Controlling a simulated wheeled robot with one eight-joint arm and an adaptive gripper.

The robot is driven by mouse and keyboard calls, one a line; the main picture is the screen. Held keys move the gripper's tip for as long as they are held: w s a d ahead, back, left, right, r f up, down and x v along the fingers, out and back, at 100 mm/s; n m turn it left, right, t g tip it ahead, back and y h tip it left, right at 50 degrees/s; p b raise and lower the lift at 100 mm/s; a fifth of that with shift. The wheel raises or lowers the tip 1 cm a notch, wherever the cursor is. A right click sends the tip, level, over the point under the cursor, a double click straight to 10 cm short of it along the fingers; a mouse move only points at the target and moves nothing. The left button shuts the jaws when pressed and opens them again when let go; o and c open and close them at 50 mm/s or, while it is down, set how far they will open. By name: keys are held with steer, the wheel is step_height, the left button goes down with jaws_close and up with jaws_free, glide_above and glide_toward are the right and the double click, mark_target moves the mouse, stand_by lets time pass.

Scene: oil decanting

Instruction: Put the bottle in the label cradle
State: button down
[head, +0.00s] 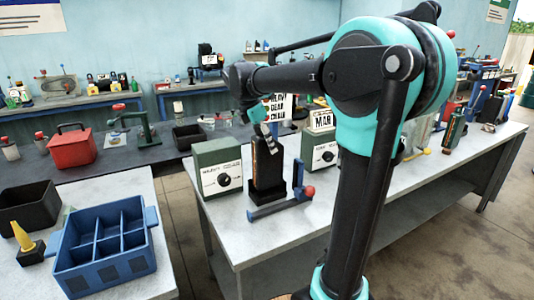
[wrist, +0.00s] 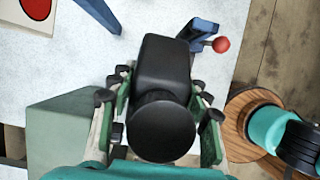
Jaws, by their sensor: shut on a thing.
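The bottle (head: 266,167) is dark and looks upright in the head view, at the near end of the right-hand bench. The wrist view looks down on its round black cap and black shoulder (wrist: 165,62). My gripper (wrist: 163,105) is shut on the bottle, with a green-backed finger on each side; it also shows in the head view (head: 262,132). The blue piece with a red ball knob (head: 283,204), seemingly the label cradle, is beside the bottle's foot; it also shows in the wrist view (wrist: 200,33). The bottle hides part of it, and I cannot tell whether the bottle rests in it.
A green box with a dial (head: 217,166) stands left of the bottle, and another (head: 321,150) behind it to the right. A blue divided crate (head: 103,248), a black bin (head: 28,204) and a yellow funnel (head: 23,238) are on the left bench.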

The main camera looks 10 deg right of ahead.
mark_target(267, 153)
steer(key=shift+f, duration=1.95)
steer(key=c, duration=0.7)
jaws_free()
steer(key=shift+c, duration=0.2)
steer(key=v, duration=1.2)
